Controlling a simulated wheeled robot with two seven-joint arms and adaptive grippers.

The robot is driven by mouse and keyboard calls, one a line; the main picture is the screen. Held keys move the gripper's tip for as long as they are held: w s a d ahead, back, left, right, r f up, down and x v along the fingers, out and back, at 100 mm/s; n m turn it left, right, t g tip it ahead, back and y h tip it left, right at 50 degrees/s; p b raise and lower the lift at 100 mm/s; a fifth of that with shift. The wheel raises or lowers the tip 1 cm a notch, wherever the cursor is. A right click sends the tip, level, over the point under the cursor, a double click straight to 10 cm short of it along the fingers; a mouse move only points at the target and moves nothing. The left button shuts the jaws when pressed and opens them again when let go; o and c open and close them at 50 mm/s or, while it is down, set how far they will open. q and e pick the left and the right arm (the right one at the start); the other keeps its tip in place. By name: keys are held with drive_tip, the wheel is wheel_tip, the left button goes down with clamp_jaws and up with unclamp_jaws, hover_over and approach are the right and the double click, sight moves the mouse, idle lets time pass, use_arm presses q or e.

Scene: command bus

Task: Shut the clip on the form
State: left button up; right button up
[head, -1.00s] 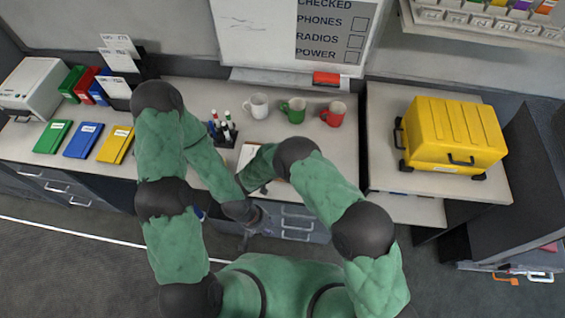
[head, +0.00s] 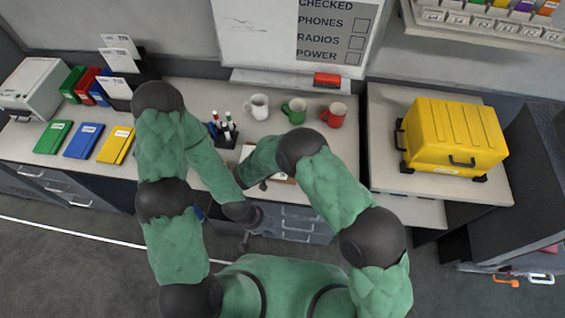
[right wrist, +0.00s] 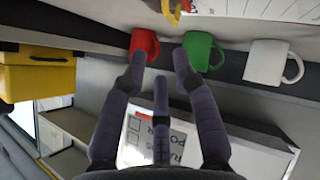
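The form (head: 283,178) lies on a clipboard near the front edge of the desk in the head view, largely covered by my right forearm. In the right wrist view, part of the form (right wrist: 265,8) shows at the top edge, with a yellowish clip (right wrist: 172,12) beside it. Whether the clip is open or shut is unclear. My right gripper (right wrist: 158,62) has its fingers spread, empty, with the clip beyond the fingertips. My left gripper (head: 246,236) hangs in front of the desk drawers, apart from the form; its fingers are too small and dark to read.
White (head: 259,107), green (head: 294,110) and red (head: 334,114) mugs stand behind the form. A pen holder (head: 224,136) stands left of it. A yellow case (head: 455,135) sits on the right counter. Green, blue and yellow binders (head: 115,145) lie at left.

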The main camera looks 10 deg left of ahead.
drive_tip(key=shift+r, duration=2.3)
